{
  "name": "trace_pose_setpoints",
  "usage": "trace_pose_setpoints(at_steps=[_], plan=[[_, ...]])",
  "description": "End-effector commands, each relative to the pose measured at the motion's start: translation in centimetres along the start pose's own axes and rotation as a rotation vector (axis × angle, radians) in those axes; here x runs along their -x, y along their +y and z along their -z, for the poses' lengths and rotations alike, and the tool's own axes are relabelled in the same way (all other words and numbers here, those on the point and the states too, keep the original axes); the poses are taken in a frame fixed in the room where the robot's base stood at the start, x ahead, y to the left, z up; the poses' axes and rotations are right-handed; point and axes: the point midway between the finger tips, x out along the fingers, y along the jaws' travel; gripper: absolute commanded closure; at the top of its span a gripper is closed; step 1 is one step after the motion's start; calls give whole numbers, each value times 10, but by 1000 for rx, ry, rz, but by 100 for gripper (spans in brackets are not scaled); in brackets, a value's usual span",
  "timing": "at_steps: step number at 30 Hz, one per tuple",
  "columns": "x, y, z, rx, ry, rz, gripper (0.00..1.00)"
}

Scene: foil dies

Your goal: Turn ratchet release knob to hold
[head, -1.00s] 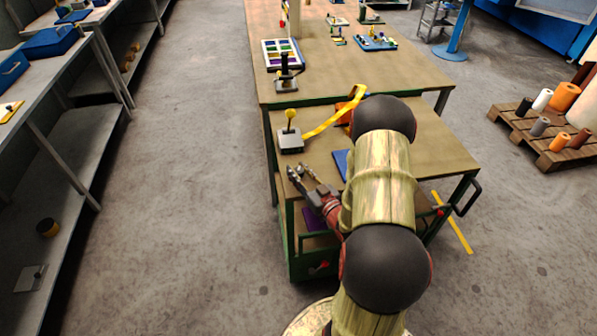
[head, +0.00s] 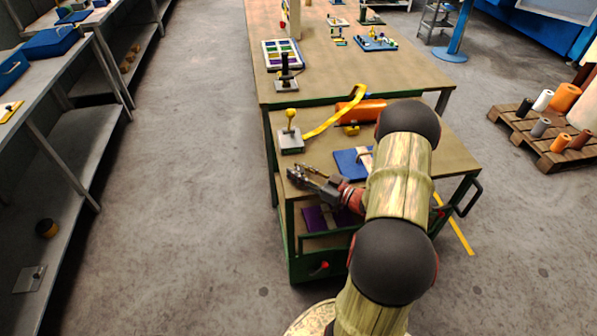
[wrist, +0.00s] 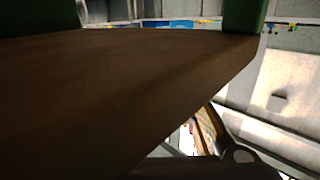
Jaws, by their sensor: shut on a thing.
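In the head view my gripper (head: 296,173) is at the near left corner of the green cart's brown top (head: 320,150). It points left, and its fingers look closed together; what is between them is too small to make out. A grey block (head: 291,141) with a yellow ball-topped lever (head: 290,117) stands just beyond the gripper, apart from it. A red knob (head: 321,267) sits low on the cart's front. No label shows which part is the ratchet release knob. In the wrist view a brown board fills the left, with part of my gripper at the bottom right.
A blue plate (head: 347,162) lies beside my arm, and a purple one (head: 315,220) lies on the shelf below. A black handle (head: 467,197) juts from the cart's right side. The left aisle is clear.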

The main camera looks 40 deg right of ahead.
Motion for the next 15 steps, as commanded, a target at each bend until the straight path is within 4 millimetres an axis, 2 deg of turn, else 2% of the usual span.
trace_pose_setpoints(at_steps=[1, 2, 10, 15], plan=[[0, 0, 0, 1, 0, -1, 97], [0, 0, 0, 1, 0, -1, 70], [0, 0, 0, 0, 0, -2, 55], [0, 0, 0, 0, 0, -2, 54]])
